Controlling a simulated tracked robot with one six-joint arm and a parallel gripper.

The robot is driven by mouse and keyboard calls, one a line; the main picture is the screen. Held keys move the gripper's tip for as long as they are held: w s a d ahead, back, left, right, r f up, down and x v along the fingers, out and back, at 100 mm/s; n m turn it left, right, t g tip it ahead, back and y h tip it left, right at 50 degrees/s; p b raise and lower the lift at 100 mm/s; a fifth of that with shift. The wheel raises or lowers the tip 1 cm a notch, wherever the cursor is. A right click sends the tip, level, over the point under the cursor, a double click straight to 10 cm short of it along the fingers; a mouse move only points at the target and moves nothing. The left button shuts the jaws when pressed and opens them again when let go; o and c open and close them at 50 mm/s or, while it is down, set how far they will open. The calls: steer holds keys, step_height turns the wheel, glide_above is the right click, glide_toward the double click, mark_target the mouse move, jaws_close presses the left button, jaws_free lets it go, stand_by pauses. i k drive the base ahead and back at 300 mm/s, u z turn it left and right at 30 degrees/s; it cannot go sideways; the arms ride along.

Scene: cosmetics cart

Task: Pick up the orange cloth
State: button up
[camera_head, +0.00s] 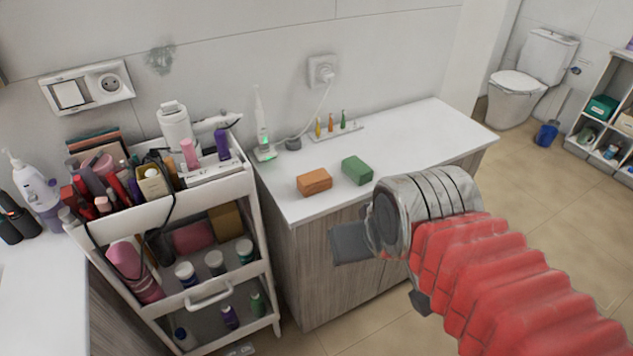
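The orange cloth (314,181), a small folded block, lies on the white counter near its front left edge. A green folded cloth (357,170) lies just right of it, with a narrow gap between them. My gripper (385,272) is in front of the counter, below and to the right of the orange cloth and apart from it. One dark finger shows at the left of the wrist and another dark piece below it, set well apart, so it looks open. I see nothing held. The wrist hides part of the gripper.
A white cart (255,205) full of cosmetics stands left of the counter (405,138). Behind the cloths are a small tray (352,131) with little bottles and a charging toothbrush (262,130). The counter's right part is clear. A toilet (525,85) and shelf stand farther right.

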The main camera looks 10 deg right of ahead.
mark_target(315, 181)
steer(key=u, duration=0.05)
steer(key=i, duration=0.5)
steer(key=u, duration=0.9)
steer(key=k, duration=0.45)
steer(key=u, duration=0.1)
steer(key=i, duration=0.5)
